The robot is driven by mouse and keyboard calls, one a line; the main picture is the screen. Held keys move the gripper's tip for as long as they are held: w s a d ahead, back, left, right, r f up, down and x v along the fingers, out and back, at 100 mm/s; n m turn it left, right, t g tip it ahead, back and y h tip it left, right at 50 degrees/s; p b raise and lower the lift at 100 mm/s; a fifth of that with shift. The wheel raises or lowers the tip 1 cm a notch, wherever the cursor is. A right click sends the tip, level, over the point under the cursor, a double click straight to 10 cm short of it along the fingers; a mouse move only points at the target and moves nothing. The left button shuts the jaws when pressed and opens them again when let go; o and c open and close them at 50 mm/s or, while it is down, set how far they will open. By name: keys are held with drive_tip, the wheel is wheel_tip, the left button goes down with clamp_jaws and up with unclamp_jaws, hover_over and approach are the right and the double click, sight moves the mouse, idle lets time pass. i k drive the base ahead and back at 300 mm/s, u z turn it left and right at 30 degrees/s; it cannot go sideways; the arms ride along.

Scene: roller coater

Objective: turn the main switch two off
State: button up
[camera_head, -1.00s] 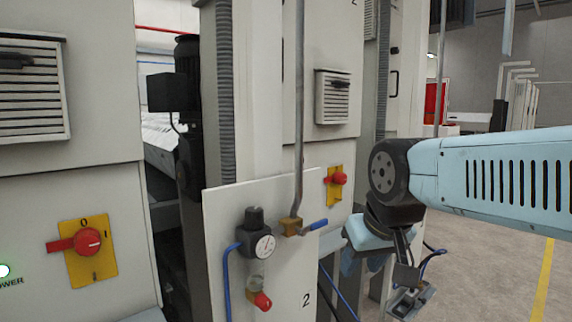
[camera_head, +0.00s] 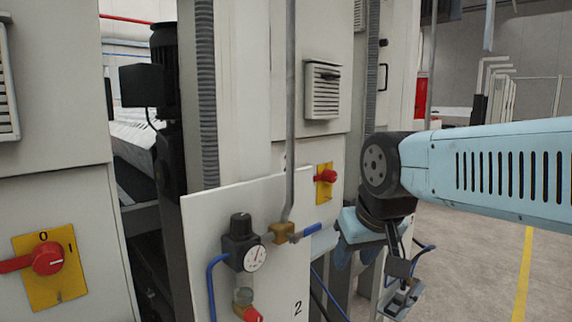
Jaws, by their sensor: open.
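A red rotary switch on a yellow plate (camera_head: 326,177) sits on the grey cabinet in the middle, behind the panel marked 2. Another red rotary switch (camera_head: 46,261) on a yellow plate marked 0 and I is on the nearer cabinet at far left. Its handle points left. My gripper (camera_head: 402,300) hangs low at the right, apart from both switches and pointing down. It is open and shows nothing between its fingers.
The white panel (camera_head: 285,262) marked 2 carries a pressure gauge (camera_head: 255,257) and a blue-handled valve (camera_head: 306,231). A vertical pipe (camera_head: 290,120) runs up from the valve. Open floor with a yellow line (camera_head: 524,275) lies at the right.

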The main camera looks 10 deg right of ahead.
sight(330, 176)
drive_tip(key=u, duration=1.5)
drive_tip(key=k, duration=1.55)
drive_tip(key=z, duration=1.05)
drive_tip(key=i, duration=1)
drive_tip(key=u, duration=0.05)
